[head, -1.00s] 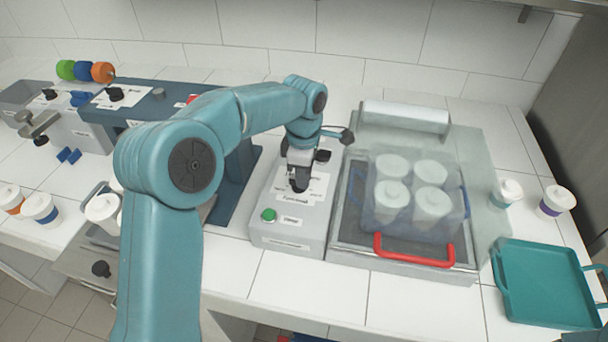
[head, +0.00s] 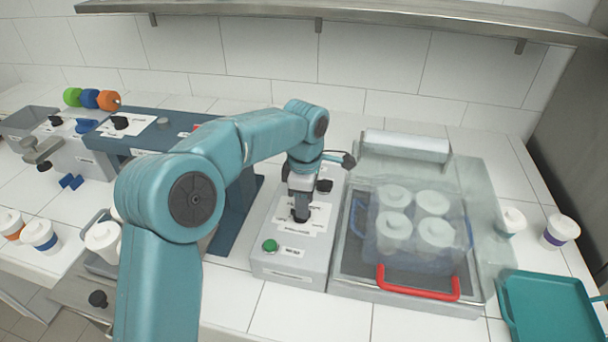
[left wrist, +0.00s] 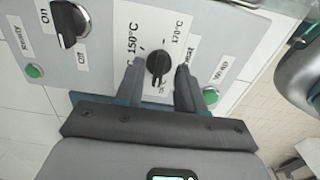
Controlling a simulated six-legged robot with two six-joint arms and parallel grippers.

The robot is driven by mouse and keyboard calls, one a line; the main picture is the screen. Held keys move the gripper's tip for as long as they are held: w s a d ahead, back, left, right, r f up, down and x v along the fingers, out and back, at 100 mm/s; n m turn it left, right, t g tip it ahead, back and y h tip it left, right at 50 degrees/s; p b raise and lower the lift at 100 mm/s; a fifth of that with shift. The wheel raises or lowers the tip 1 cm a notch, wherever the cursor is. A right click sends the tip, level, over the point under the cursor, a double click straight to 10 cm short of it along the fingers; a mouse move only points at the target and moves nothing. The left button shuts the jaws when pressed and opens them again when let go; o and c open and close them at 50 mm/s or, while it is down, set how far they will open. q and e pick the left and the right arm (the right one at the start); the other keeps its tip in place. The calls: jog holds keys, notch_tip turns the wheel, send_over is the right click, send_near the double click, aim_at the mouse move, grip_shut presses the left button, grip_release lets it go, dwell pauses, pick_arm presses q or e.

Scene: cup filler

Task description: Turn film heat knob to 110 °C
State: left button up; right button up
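The film heat knob (left wrist: 158,62) is a round black knob on a grey panel, in the left wrist view. Labels reading 150 °C and 170 °C stand near it; another temperature label is partly hidden, and I cannot read the knob's exact setting. My left gripper (left wrist: 159,84) is open, with one finger on each side of the knob. A gap shows between the knob and each finger. In the head view, my left gripper (head: 300,214) points down at the grey control box (head: 288,268) and hides the knob. My right gripper is not in view.
A black On/Off knob (left wrist: 70,22) and green buttons are on the same panel. Right of the box is a wrapping unit with a red handle (head: 418,290) and several lidded cups under a clear cover. A teal tray (head: 548,312) lies at the right.

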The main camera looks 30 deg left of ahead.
pick_arm(q)
notch_tip(320, 180, up, 15)
jog(key=p, duration=0.2)
jog(key=shift+f, duration=0.2)
jog(key=shift+s, duration=0.15)
